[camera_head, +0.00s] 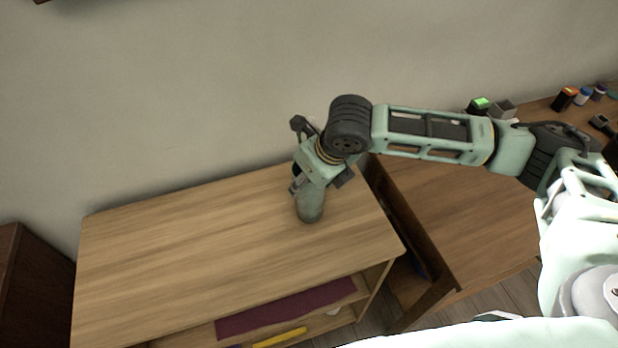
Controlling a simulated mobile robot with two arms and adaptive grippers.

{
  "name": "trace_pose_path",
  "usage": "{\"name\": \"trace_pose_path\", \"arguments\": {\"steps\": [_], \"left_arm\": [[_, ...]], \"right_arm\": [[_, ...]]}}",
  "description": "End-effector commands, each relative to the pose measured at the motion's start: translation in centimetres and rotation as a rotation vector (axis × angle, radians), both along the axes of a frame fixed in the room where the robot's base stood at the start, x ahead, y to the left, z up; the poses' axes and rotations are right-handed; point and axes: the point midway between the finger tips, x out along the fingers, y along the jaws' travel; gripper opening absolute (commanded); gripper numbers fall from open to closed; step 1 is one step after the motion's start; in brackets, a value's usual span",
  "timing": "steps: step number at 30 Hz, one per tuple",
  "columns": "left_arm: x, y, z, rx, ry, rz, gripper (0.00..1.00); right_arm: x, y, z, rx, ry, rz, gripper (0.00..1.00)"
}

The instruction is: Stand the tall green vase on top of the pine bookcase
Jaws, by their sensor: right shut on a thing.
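The tall green vase (310,207) is upright, with its lower part showing below my right gripper (318,182). My right gripper points down and is shut on the vase; its body hides the vase's upper part. The vase is over the right part of the top of the pine bookcase (190,250). Its base looks at or very near the wood, but I cannot tell whether it touches. My left gripper is not in view.
The bookcase top is bare left of the vase. Its shelf below holds a dark red item (285,308) and a yellow item (280,337). A wooden desk (460,220) at right carries several small items at its back. A dark brown cabinet (35,290) stands at left.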

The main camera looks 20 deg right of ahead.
Motion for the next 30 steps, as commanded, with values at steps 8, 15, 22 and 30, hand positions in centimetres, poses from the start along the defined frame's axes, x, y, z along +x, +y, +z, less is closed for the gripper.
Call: {"name": "trace_pose_path", "arguments": {"steps": [8,15,22,30], "left_arm": [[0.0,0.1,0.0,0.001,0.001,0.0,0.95],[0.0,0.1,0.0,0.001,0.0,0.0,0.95],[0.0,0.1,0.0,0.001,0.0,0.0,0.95],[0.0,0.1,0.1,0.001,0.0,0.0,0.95]], "right_arm": [[0.0,0.0,-0.2,0.0,0.001,0.0,0.72],[0.0,0.0,-0.1,0.0,0.001,0.0,0.73],[-0.3,-0.2,1.0,0.0,-0.002,0.0,0.73],[-2.2,-1.1,6.2,0.0,-0.005,0.0,0.73]]}}
